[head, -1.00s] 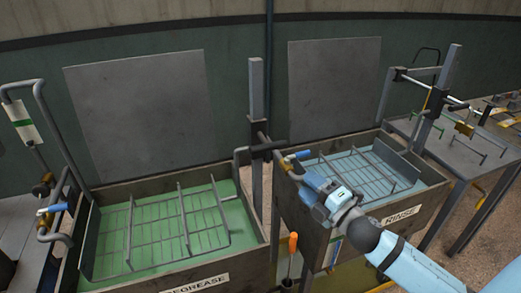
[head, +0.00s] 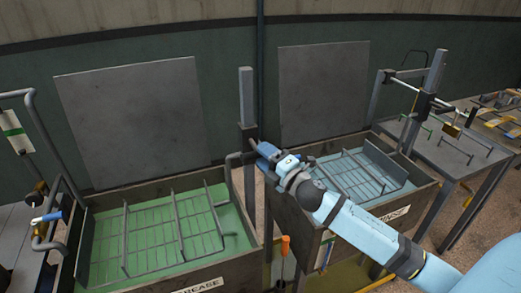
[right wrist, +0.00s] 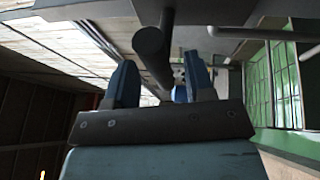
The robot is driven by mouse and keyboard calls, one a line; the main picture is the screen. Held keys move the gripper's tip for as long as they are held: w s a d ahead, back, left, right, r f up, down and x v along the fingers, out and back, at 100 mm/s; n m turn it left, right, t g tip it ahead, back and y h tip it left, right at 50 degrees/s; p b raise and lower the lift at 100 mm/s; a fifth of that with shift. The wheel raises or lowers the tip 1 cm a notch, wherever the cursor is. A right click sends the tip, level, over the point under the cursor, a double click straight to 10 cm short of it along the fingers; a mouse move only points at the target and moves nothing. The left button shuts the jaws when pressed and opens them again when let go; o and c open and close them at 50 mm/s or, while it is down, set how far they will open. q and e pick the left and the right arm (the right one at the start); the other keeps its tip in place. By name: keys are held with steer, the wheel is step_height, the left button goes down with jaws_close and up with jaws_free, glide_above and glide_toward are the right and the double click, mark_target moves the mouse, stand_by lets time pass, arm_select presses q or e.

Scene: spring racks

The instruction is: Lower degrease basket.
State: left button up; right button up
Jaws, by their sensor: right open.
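The degrease basket (head: 155,238) is a grey wire rack in the green liquid of the left tank, whose front reads "...REASE" (head: 197,287). A grey post (head: 246,95) with a dark sliding block (head: 248,138) stands at this tank's right end. My right gripper (head: 262,150) is at the block and partly hides the bar there. In the right wrist view, its two blue fingers (right wrist: 164,82) are apart, with a dark round bar (right wrist: 152,45) running between them in the picture. I cannot tell whether they touch it. My left gripper is out of view.
The rinse tank (head: 407,205) with its own wire basket (head: 350,172) is at right, partly behind my right arm. An orange-handled tool (head: 285,245) stands between the tanks. A blue-handled valve (head: 47,217) is at far left. A side table (head: 455,155) is beyond the rinse tank.

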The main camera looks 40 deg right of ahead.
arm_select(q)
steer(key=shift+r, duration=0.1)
arm_select(e)
steer(key=shift+x, duration=0.9)
jaws_close()
arm_select(q)
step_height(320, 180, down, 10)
steer(key=b, duration=1.2)
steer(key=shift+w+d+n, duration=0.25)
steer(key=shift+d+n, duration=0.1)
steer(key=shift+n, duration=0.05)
arm_select(e)
step_height(320, 180, down, 17)
steer(key=shift+s, duration=0.15)
jaws_free()
steer(key=shift+r, duration=0.15)
